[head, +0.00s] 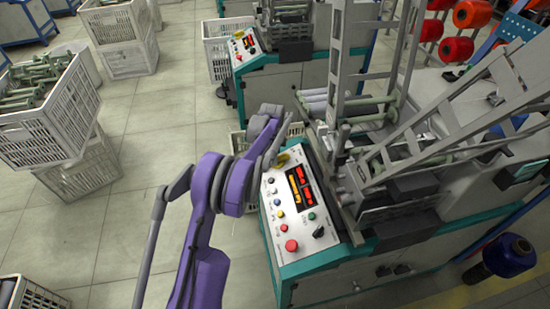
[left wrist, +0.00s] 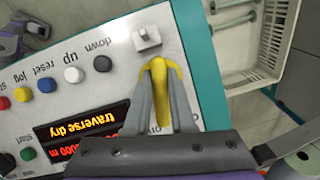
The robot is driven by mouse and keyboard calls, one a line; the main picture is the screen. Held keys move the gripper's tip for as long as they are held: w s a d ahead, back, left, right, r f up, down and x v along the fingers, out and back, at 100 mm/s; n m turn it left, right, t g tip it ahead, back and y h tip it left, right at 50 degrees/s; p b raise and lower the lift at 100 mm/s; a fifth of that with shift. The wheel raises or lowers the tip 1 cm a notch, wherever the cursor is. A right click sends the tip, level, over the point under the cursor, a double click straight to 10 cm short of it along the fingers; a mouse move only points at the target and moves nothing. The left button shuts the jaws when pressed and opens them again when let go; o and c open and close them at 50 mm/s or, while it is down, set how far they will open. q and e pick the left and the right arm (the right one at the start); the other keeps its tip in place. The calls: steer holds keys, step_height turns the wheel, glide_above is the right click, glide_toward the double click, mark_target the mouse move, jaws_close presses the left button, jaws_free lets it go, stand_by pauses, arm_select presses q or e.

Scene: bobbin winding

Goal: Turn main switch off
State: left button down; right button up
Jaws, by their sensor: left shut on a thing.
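The main switch shows as a yellow handle (left wrist: 161,100) in the left wrist view, near the corner of the white control panel (left wrist: 208,100). My left gripper (left wrist: 163,74) is shut on this handle, with one grey finger along each side. In the head view my left gripper (head: 276,146) reaches the far end of the control panel (head: 276,218), where a bit of the yellow switch (head: 283,159) shows. The fingers partly hide the switch and its base. My right gripper is in neither view.
The panel carries a lit red and orange display (head: 300,188), several coloured buttons, a red button (head: 291,245) and a black knob (head: 318,231). White crates with bobbins (head: 48,115) stand at the left. The floor between them and the machine is open.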

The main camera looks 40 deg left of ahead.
arm_select(q)
steer(key=n+g+h, duration=0.1)
steer(key=n, duration=0.3)
steer(key=shift+n+g+h, duration=0.3)
steer(key=shift+n+h, duration=0.6)
steer(key=shift+n, duration=0.9)
steer(key=c, duration=0.8)
jaws_free()
steer(key=shift+o, duration=0.2)
steer(key=p+v, duration=0.1)
steer(key=v, duration=1)
steer(key=shift+f, duration=0.1)
